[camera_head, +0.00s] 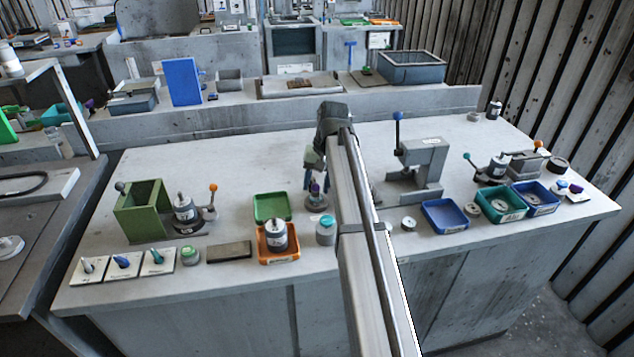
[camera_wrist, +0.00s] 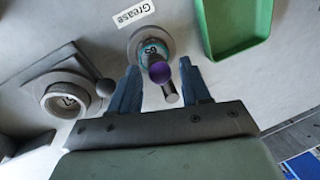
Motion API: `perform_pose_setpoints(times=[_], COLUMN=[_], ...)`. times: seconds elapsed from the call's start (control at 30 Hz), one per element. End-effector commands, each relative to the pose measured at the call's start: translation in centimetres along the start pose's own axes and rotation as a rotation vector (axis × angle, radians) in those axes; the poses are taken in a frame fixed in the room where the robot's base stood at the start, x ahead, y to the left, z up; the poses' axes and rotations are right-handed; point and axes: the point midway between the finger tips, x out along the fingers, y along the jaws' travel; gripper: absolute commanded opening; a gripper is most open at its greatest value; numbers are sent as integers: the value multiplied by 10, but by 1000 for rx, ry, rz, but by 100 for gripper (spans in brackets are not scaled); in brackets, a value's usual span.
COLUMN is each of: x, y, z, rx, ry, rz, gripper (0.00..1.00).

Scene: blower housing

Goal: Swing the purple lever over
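The purple lever shows in the wrist view as a purple knob (camera_wrist: 159,73) with a short metal rod beside it, above a round base (camera_wrist: 150,45) with a teal ring. In the head view its purple knob (camera_head: 315,189) is small and partly crowded by my arm. My gripper (camera_wrist: 159,65) is open, with one blue-grey finger on each side of the knob and a visible gap on both sides. In the head view my gripper (camera_head: 313,164) hangs above the lever. Whether the knob lies at fingertip depth I cannot tell.
A "Grease" label (camera_wrist: 134,13) lies beside the lever's base. A green tray (camera_head: 271,207) stands close by, and a grey round fitting with a ball-ended arm (camera_wrist: 65,96) is on the other side. A grey press with a blue-knobbed lever (camera_head: 420,165) stands right of my arm.

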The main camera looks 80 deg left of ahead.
Motion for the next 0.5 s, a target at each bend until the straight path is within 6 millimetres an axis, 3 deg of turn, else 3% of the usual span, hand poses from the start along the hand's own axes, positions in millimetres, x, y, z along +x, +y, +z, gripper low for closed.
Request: perform_pose_setpoints(times=[0.5], x=[0], y=[0], z=[0], rx=[0], ry=[0], rz=[0], gripper=[0])
